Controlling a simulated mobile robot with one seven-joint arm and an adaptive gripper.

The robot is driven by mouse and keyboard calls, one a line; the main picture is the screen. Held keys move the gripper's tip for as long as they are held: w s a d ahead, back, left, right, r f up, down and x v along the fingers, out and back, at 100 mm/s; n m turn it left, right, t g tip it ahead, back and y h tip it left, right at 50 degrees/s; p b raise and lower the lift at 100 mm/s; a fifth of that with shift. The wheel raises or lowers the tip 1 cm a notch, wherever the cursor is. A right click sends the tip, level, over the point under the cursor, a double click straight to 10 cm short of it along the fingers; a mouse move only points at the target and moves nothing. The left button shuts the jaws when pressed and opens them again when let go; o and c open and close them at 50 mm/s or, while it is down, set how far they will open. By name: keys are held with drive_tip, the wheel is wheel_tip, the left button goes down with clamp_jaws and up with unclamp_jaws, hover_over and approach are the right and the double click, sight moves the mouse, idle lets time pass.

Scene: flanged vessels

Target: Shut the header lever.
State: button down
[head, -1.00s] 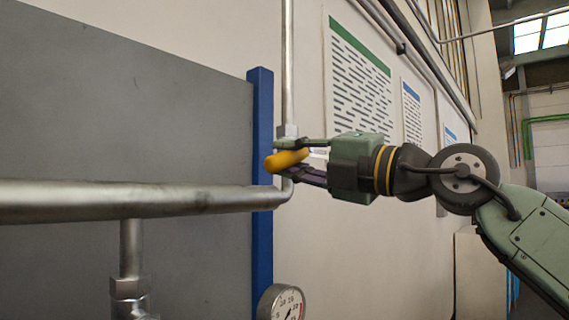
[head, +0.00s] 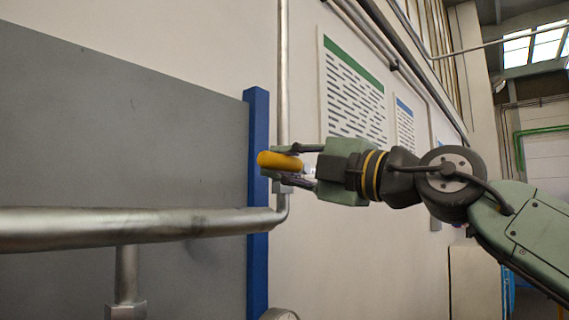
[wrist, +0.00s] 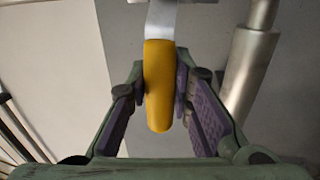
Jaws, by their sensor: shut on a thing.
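The header lever has a yellow grip (head: 279,161) and sits by the vertical pipe, above the elbow of the horizontal header pipe (head: 130,226). In the wrist view the yellow grip (wrist: 158,85) runs between the fingers, with its bare metal arm (wrist: 164,18) reaching up out of the top. My gripper (head: 283,165) comes in from the right and is shut on the yellow grip, its purple pads (wrist: 162,100) on either side. The valve body is largely hidden behind the gripper in the head view.
A grey panel (head: 110,140) with a blue post (head: 258,130) stands at the left. Posters (head: 352,95) hang on the wall behind my arm. A gauge (head: 280,315) shows partly at the bottom edge.

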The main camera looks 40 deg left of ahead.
drive_tip(key=shift+r, duration=0.15)
drive_tip(key=c, duration=1.4)
unclamp_jaws()
drive_tip(key=v, duration=1.2)
